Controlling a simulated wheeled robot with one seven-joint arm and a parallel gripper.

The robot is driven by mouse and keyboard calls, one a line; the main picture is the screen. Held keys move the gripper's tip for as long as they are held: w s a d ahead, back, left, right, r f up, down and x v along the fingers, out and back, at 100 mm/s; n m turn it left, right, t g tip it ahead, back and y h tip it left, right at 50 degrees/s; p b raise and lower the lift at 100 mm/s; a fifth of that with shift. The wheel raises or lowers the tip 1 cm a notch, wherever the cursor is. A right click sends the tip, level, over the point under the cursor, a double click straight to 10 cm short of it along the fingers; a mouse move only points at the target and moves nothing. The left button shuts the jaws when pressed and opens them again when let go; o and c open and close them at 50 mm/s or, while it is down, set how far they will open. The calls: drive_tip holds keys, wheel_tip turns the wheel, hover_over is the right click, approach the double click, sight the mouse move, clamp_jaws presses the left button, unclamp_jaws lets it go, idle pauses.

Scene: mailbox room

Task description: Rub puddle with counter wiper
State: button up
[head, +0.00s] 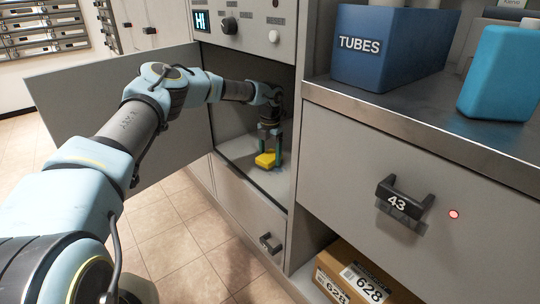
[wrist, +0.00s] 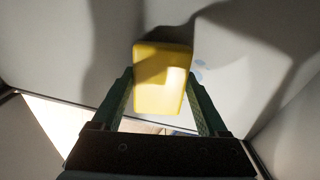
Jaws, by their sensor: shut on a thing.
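The counter wiper is a yellow block (head: 265,159) low inside the open compartment, at or just above its floor; I cannot tell if it touches. My gripper (head: 270,148) reaches down into the compartment and is shut on it. In the wrist view the yellow wiper (wrist: 162,92) sits between the two green fingers of my gripper (wrist: 161,74). Small pale blue patches (wrist: 200,70) show on the light surface just right of the wiper. They look like part of the puddle; the wiper may hide more of it.
The compartment door (head: 100,95) stands open to the left, behind my arm. A control panel with a knob (head: 229,26) is above the opening. To the right are a drawer marked 43 (head: 350,135), a blue TUBES bin (head: 385,50) and a cardboard box (head: 345,275) below.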

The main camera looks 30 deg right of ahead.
drive_tip(key=shift+f+b, duration=0.3)
drive_tip(key=shift+f, duration=0.25)
drive_tip(key=shift+r, duration=0.1)
